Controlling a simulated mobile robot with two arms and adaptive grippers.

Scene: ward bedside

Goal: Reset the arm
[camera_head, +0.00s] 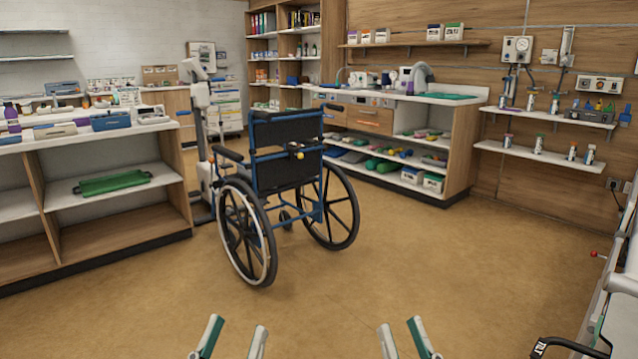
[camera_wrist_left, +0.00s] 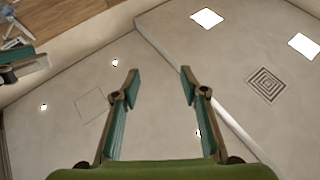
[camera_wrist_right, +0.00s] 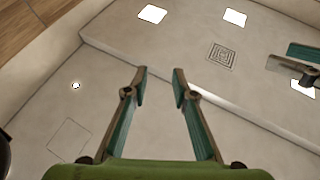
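My left gripper (camera_head: 232,340) shows at the bottom of the head view, with its two fingers apart and nothing between them. In the left wrist view its fingers (camera_wrist_left: 159,85) are spread and empty, with the ceiling behind them. My right gripper (camera_head: 407,342) is beside it to the right, also with fingers apart and empty. In the right wrist view its fingers (camera_wrist_right: 160,85) stand apart against the ceiling. Both grippers point upward and touch nothing. The rest of both arms is below the head view.
A wheelchair (camera_head: 285,175) stands ahead on the open brown floor (camera_head: 400,270). A low shelf unit (camera_head: 110,215) is at left, a counter (camera_head: 440,150) at the back. A bed edge (camera_head: 610,300) with a black handle (camera_head: 560,345) is close at right.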

